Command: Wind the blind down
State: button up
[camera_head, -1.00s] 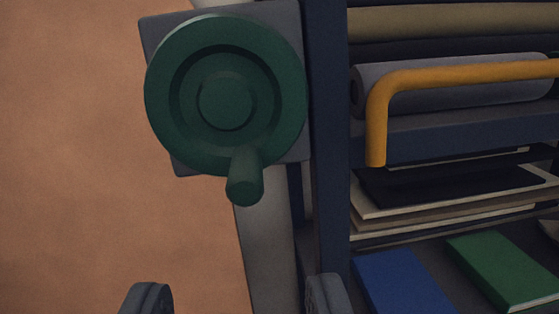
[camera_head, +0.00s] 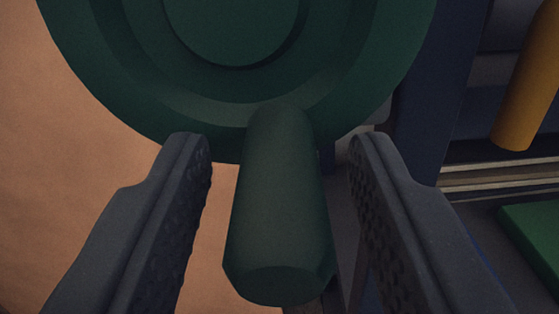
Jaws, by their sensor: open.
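A dark green round crank wheel (camera_head: 120,75) fills the top of the view, close to the camera. Its peg handle (camera_head: 278,215) sticks out from the lower rim toward me. My gripper (camera_head: 270,150) is open, with one dark grey ridged finger on each side of the handle. A gap shows between the handle and each finger, so neither touches it. The fingertips reach near the wheel's lower rim. The blind itself cannot be made out in this view.
A dark blue upright post (camera_head: 440,90) stands right of the wheel. A yellow-orange bar (camera_head: 525,85) and a green book (camera_head: 535,240) are at the right, beside a stack of flat sheets (camera_head: 490,178). A plain orange-brown surface (camera_head: 50,130) lies at the left.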

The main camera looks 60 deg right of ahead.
grip_shut()
